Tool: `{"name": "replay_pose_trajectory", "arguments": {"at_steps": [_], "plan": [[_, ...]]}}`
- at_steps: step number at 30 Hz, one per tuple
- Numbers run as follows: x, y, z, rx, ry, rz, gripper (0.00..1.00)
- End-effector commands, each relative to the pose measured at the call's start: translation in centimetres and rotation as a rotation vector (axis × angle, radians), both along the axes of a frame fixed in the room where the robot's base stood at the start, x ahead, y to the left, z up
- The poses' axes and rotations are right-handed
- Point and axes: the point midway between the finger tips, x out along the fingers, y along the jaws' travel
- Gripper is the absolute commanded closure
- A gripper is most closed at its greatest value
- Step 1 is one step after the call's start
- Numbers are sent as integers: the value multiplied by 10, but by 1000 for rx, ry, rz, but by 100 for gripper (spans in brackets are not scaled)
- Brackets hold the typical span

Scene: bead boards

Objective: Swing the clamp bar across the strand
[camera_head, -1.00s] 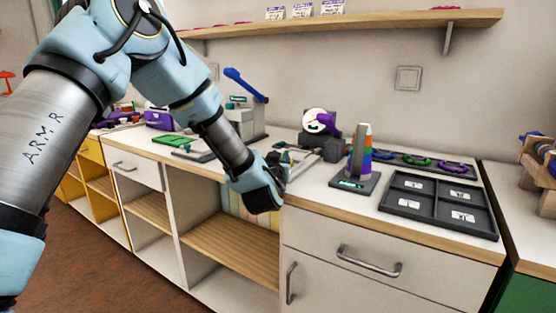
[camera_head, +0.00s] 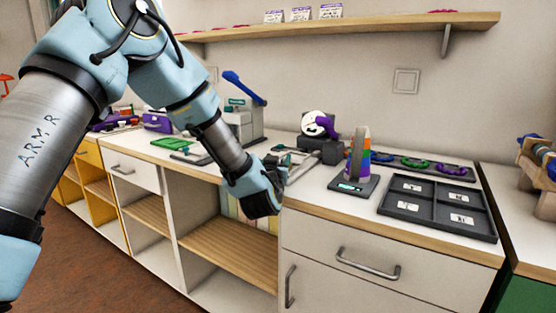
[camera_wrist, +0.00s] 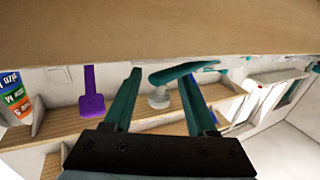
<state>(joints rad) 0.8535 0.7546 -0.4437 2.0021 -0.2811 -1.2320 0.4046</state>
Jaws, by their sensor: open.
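My gripper (camera_wrist: 160,77) is open, with its two teal fingers spread apart in the wrist view. A teal bar (camera_wrist: 186,73) on a pale round post (camera_wrist: 159,97) shows between and beyond the fingers; it looks like the clamp bar, and nothing shows it held. The bar slants up to the right, past the right finger. In the head view my gripper is over the counter's front edge, beside small teal parts (camera_head: 283,149). The wrist hides part of that spot. I cannot make out the strand in either view.
A purple knobbed post (camera_wrist: 91,98) stands left of my fingers. On the counter are a rainbow cone (camera_head: 358,150), a dark compartment tray (camera_head: 428,209), a grey machine with a purple part (camera_head: 326,143), and a press with a blue lever (camera_head: 243,88). A wall shelf (camera_head: 350,27) runs above.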

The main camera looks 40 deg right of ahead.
Motion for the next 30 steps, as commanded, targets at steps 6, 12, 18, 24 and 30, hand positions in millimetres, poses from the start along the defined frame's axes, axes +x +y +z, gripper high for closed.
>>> {"name": "replay_pose_trajectory", "arguments": {"at_steps": [6,12,18,24,30], "plan": [[-25,31,0,2,-2,-3,43],[-48,60,0,1,-3,-3,43],[-60,77,0,0,-1,-1,43],[-62,80,0,1,-1,0,43],[-61,79,1,-1,-2,-2,51]]}}
